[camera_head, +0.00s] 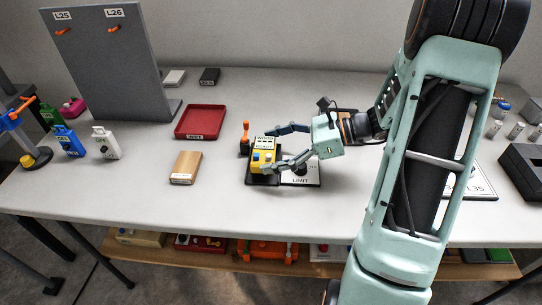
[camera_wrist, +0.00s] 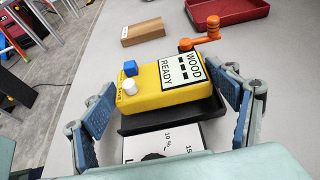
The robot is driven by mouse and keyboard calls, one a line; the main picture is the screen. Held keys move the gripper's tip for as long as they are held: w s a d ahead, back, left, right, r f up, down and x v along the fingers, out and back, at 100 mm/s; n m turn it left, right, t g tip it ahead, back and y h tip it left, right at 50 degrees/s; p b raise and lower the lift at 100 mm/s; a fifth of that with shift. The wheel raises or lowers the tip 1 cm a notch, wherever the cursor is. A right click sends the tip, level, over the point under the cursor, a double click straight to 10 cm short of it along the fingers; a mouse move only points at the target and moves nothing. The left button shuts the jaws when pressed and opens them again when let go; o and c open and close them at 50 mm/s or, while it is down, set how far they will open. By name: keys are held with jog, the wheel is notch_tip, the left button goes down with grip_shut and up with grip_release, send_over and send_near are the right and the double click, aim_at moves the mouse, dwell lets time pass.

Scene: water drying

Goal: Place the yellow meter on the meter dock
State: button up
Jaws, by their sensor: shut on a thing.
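The yellow meter (camera_head: 262,157), with a "WOOD READY" label and a blue and a white knob, sits over the left part of a black dock (camera_head: 252,181). The wrist view shows the meter (camera_wrist: 150,98) lying over the black dock edge (camera_wrist: 135,125). My gripper (camera_head: 268,150) is shut on the meter, one finger on each side; its fingers also show in the wrist view (camera_wrist: 165,92). The meter's underside is hidden, so I cannot tell whether it rests fully on the dock.
An orange-handled lever (camera_head: 245,132) stands just behind the meter. A wooden block (camera_head: 186,167) and a red tray (camera_head: 201,121) lie to the left. A white card marked "LIMIT" (camera_head: 301,181) adjoins the dock on the right. The table front left is clear.

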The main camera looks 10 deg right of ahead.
jog(key=shift+f, duration=0.7)
jog(key=shift+f, duration=0.1)
jog(key=o, duration=1.3)
jog(key=shift+o, duration=0.2)
jog(key=shift+r, duration=0.2)
jog(key=p+v, duration=0.2)
jog(key=v, duration=1)
jog(key=shift+p, duration=0.3)
